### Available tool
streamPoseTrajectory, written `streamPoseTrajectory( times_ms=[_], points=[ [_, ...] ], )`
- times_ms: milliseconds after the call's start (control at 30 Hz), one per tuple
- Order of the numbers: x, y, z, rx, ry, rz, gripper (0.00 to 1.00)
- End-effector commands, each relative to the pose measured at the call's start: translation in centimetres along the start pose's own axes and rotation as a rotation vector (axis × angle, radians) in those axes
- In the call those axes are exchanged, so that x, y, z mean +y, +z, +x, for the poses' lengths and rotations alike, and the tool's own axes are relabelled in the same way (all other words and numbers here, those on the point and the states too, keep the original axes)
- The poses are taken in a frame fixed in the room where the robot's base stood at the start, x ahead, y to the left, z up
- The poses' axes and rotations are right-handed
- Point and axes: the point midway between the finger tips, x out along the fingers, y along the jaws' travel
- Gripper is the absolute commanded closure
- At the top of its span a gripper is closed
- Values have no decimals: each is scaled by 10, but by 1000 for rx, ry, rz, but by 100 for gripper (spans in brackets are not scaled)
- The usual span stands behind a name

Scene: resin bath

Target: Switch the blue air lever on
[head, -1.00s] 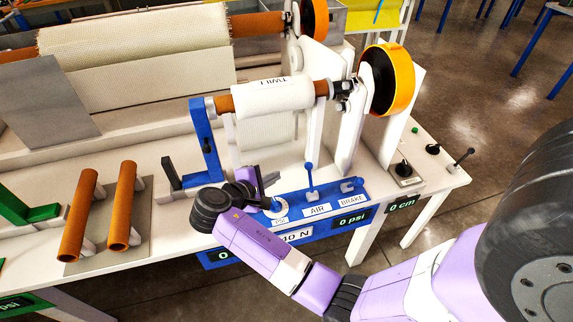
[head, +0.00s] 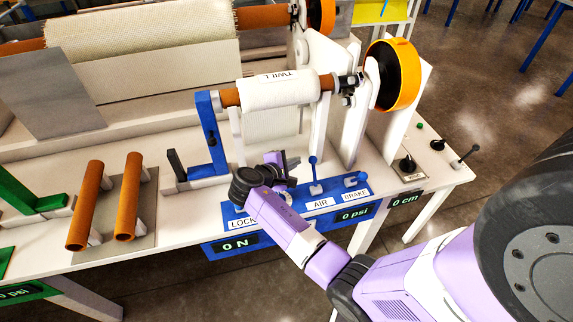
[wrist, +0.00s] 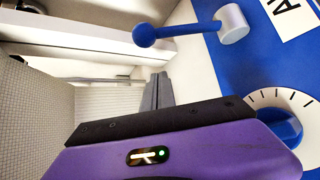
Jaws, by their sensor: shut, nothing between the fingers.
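The blue air lever (head: 314,172) stands upright on the blue control panel, above the AIR label (head: 320,203). In the wrist view the lever (wrist: 180,30) has a blue ball end and a silver pivot, beside a partly cut-off label. My gripper (head: 288,171) is just left of the lever, apart from it. In the wrist view the closed grey fingertips (wrist: 158,90) are empty, with the lever's ball above them. My wrist hides part of the panel near the LOCK label (head: 243,223).
A dial with a blue knob (wrist: 280,124) is close beside my gripper. The TWILL roll (head: 275,90) and its blue bracket (head: 207,135) stand behind. A display (head: 354,214) reads 0 psi.

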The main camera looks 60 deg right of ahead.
Motion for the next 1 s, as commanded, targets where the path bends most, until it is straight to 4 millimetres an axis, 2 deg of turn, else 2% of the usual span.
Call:
streamPoseTrajectory(
  times_ms=[33, 100, 300, 1000],
  points=[
    [2, 10, -6, 0, -1, 1, 100],
    [2, 19, -10, 1, 0, 1, 100],
    [2, 34, -15, 1, 1, 1, 100],
    [-2, 39, -18, 1, 33, 30, 100]
  ],
)
